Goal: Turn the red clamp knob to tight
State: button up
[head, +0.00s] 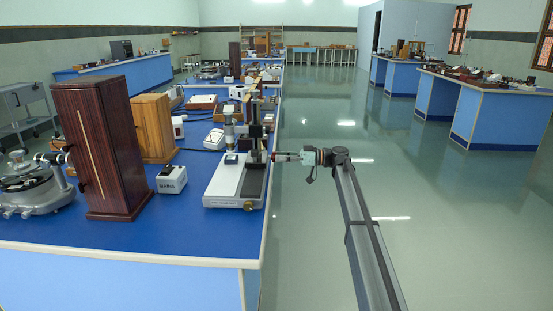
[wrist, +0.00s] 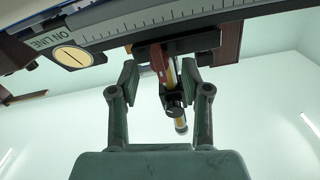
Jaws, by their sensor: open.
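The travelling-microscope-like instrument (head: 228,184) stands on the blue bench, with a white base and a dark upright. My gripper (head: 290,157) reaches in from the right, just beside the upright. In the wrist view my gripper (wrist: 160,76) is open, one finger on each side. A dark red part (wrist: 158,60), which looks like the clamp knob, shows between the fingertips, in front of a brass-coloured rod. The fingers appear apart from it. A small red spot (head: 281,157) shows at the gripper's tip in the head view, too small to make out.
A graduated scale (wrist: 190,18) and a round dial (wrist: 72,57) lie above the fingers in the wrist view. A white box (head: 171,180) and a dark wooden cabinet (head: 103,150) stand left on the bench (head: 190,225).

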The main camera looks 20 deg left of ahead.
jog(key=shift+x, duration=1.1)
grip_shut()
